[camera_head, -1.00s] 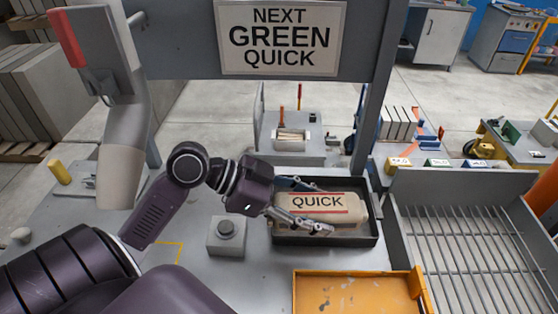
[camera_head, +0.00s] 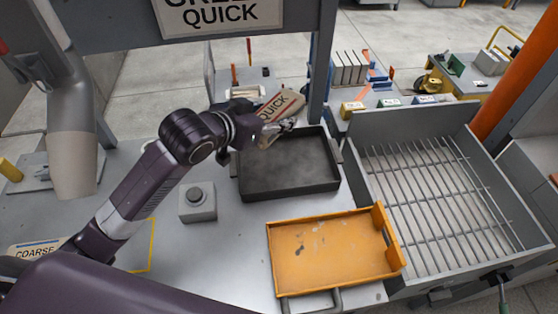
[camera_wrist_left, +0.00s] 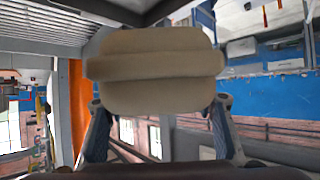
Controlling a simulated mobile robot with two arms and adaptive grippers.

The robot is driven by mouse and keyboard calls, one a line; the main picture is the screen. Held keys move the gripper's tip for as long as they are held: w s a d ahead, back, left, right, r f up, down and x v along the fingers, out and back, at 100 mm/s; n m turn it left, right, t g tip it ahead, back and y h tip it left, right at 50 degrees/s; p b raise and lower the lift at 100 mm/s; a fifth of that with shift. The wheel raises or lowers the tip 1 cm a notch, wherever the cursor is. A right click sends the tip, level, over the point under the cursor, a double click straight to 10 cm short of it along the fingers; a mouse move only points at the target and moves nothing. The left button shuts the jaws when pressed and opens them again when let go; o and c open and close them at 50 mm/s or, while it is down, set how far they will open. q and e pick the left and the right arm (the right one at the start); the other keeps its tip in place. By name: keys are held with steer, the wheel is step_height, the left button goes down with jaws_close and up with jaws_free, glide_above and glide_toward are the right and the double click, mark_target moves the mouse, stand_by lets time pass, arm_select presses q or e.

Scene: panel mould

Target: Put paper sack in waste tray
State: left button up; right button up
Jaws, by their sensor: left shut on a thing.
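The paper sack (camera_head: 281,104), tan with the word QUICK and red lines, is held tilted in my left gripper (camera_head: 276,130). The sack is raised above the back edge of an empty black tray (camera_head: 288,192). In the left wrist view the sack's tan end (camera_wrist_left: 152,70) fills the middle between my two fingers. An orange tray (camera_head: 330,252) with a few dark marks lies empty in front of the black tray. I see no label that says which tray is for waste. My right gripper is not in view.
A grey box with a button (camera_head: 197,202) stands left of the black tray. A grey bin with a bar grate (camera_head: 430,190) is at the right. A grey post (camera_head: 322,65) rises behind the black tray. A COARSE sack (camera_head: 35,248) shows at the lower left.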

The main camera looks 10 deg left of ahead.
mark_target(275, 167)
arm_select(q)
step_height(275, 167, down, 17)
steer(key=shift+r+p, duration=0.15)
steer(key=shift+p, duration=0.35)
steer(key=o, duration=1.3)
steer(key=shift+c, duration=0.2)
steer(key=b+v, duration=0.1)
steer(key=v, duration=1)
steer(key=shift+a, duration=0.1)
steer(key=shift+s+a+r, duration=0.1)
steer(key=shift+s+r, duration=0.15)
steer(key=shift+s, duration=0.15)
